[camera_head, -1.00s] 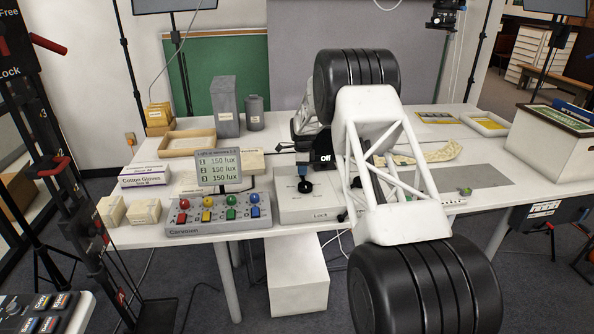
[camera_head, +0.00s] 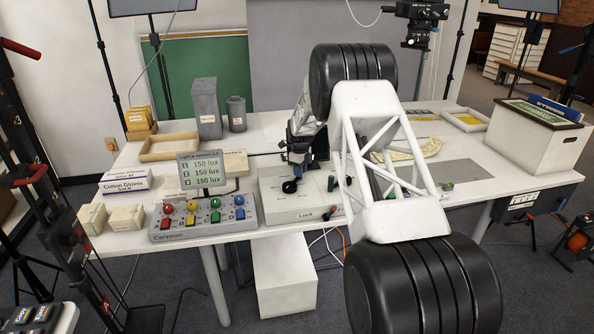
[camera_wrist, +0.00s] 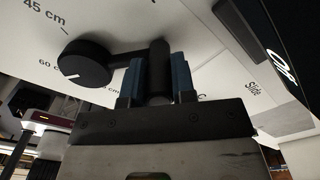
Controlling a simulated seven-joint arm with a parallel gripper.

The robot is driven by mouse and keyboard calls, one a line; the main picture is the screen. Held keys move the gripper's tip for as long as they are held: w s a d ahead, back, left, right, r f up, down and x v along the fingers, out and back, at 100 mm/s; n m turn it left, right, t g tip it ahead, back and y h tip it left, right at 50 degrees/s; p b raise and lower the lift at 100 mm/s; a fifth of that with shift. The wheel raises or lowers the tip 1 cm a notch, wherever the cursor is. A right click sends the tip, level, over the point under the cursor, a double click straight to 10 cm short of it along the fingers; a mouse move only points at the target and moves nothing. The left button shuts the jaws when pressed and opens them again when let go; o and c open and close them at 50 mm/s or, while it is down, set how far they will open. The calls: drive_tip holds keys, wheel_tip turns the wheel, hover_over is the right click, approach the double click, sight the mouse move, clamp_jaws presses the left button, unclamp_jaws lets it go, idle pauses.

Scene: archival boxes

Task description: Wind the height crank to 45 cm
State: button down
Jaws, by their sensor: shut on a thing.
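The height crank (camera_wrist: 85,63) is a black round hub with an arm running right to an upright black handle (camera_wrist: 160,72). My gripper (camera_wrist: 158,85) is shut on this handle, with a blue pad on each side. The hub's white mark points to the lower left, nearer the "60" label than the "45 cm" label (camera_wrist: 44,14) at the upper left. Another cm label is partly hidden below the hub. In the head view the black hub (camera_head: 290,186) sits on the pale control box (camera_head: 285,207), with my gripper (camera_head: 301,160) just behind it; the handle is mostly hidden there.
Left of the box stand a button panel (camera_head: 205,222) and a small screen (camera_head: 202,170) reading 150 lux. A "Lock" label and red-tipped lever (camera_head: 334,210) are at the box's front. A camera (camera_head: 417,25) hangs above.

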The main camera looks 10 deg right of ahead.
drive_tip(key=shift+s+d+r, duration=0.1)
drive_tip(key=shift+s+d, duration=0.35)
drive_tip(key=shift+d, duration=0.05)
drive_tip(key=shift+s+d+m, duration=0.3)
drive_tip(key=shift+s+m, duration=0.15)
drive_tip(key=shift+m, duration=0.35)
drive_tip(key=shift+s+d, duration=0.35)
drive_tip(key=shift+s, duration=0.4)
drive_tip(key=shift+s+d, duration=0.2)
drive_tip(key=shift+s, duration=0.8)
drive_tip(key=shift+s+m, duration=0.55)
drive_tip(key=shift+m, duration=0.25)
drive_tip(key=c, duration=1.8)
unclamp_jaws()
drive_tip(key=shift+s+a, duration=0.15)
drive_tip(key=shift+s, duration=0.5)
drive_tip(key=shift+o, duration=0.2)
drive_tip(key=shift+s+a+m, duration=0.1)
drive_tip(key=shift+s+m, duration=0.25)
drive_tip(key=shift+m, duration=0.25)
drive_tip(key=shift+s+f, duration=0.1)
drive_tip(key=shift+f, duration=0.1)
